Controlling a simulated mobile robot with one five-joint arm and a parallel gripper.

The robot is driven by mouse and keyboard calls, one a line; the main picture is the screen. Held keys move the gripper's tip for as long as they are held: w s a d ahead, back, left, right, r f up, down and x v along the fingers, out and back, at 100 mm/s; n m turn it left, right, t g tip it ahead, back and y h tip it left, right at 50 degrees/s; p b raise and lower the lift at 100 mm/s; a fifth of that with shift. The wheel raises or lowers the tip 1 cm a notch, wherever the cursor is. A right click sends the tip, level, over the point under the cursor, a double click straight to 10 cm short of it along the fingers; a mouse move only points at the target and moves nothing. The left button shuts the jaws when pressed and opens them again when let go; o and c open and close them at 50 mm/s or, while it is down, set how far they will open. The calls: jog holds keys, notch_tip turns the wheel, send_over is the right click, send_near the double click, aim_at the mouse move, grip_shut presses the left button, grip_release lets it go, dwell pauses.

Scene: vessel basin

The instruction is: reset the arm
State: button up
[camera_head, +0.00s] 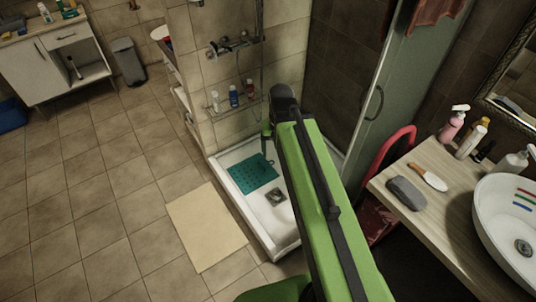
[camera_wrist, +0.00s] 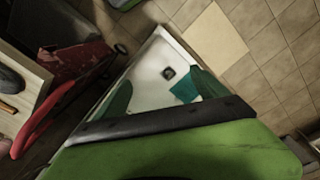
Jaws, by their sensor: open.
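My green arm (camera_head: 320,200) reaches up and away from the bottom of the head view, over the shower tray (camera_head: 232,180). Its dark far joint is near the shower wall. A green part of my gripper (camera_head: 267,130) shows just left of that joint; the rest is hidden behind the arm. In the wrist view my gripper (camera_wrist: 163,92) has its two green fingertips wide apart. The gripper is open and empty.
A teal mat (camera_head: 253,174) lies in the tray, and a beige mat (camera_head: 206,226) on the floor. At right, a wooden counter (camera_head: 440,222) bears a white basin (camera_head: 490,205), a grey object (camera_head: 407,193), a brush (camera_head: 428,176) and bottles. A red chair (camera_head: 392,155) stands beside it.

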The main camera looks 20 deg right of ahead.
jog(key=a+n, duration=0.3)
jog(key=a, duration=0.2)
jog(key=shift+s+a, duration=0.15)
notch_tip(320, 180, down, 5)
jog(key=b, duration=0.4)
jog(key=shift+r+b, duration=0.2)
jog(key=shift+b, duration=0.1)
jog(key=shift+r+p, duration=0.4)
jog(key=shift+c, duration=0.4)
